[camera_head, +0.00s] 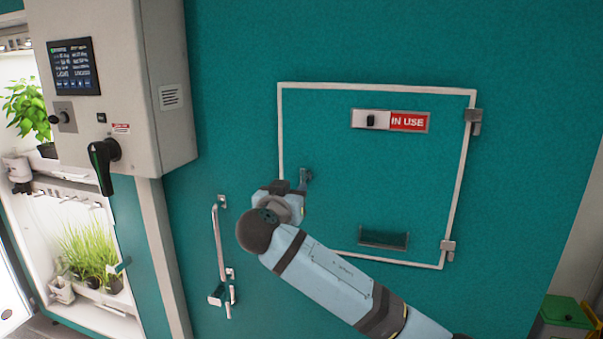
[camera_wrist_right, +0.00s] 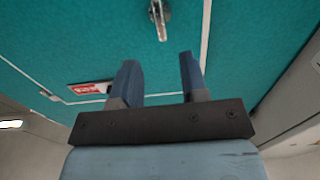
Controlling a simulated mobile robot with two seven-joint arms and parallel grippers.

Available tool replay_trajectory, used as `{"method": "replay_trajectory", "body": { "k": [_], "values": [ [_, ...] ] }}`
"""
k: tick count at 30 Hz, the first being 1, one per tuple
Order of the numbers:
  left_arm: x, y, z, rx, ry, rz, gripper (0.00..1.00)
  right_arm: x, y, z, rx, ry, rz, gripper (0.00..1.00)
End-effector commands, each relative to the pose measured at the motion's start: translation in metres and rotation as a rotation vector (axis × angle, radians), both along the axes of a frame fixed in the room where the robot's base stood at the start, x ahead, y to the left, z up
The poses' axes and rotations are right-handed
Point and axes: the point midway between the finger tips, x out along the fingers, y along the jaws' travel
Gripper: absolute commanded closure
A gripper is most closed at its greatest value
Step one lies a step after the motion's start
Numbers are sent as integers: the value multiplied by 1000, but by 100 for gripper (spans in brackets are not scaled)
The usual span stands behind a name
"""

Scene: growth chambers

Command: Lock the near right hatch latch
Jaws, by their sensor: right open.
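The hatch (camera_head: 330,108) is a teal panel with a white border in the teal wall. Its latch (camera_head: 306,176) is a small metal handle at the left edge of the hatch, partly hidden by my right gripper (camera_head: 283,189). In the right wrist view, the latch (camera_wrist_right: 159,18) hangs beyond the fingertips, roughly centred between them. There my right gripper (camera_wrist_right: 158,62) is open, with nothing between its fingers. I cannot tell whether the latch is locked. My left gripper is not in view.
The hatch has an IN USE sign (camera_head: 408,122), a recessed pull (camera_head: 384,238) and hinges on its right side. A vertical door handle (camera_head: 218,243) is on the wall at the lower left. A grey control box (camera_head: 150,120) juts out farther left, beside lit plant shelves.

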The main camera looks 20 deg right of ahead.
Motion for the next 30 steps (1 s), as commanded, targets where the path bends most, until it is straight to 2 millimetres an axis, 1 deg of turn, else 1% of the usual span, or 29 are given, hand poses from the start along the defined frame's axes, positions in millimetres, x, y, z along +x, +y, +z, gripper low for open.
{"method": "replay_trajectory", "body": {
  "k": [1,6,12,18,23,27,28,29,30],
  "values": [
    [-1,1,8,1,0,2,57,10,-8,5,-5,1,-4,60],
    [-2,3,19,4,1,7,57,40,-29,4,-4,3,-3,60],
    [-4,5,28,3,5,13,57,68,-47,3,-2,2,-1,60],
    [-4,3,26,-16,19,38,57,82,-55,0,-1,3,1,60],
    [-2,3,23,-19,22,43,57,83,-56,-1,0,2,2,60],
    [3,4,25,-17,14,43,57,83,-56,-1,0,2,2,60],
    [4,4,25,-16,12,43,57,83,-56,-1,0,2,2,64],
    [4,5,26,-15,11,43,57,83,-56,-1,0,2,2,71],
    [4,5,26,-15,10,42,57,83,-56,-1,0,2,2,80]
  ]
}}
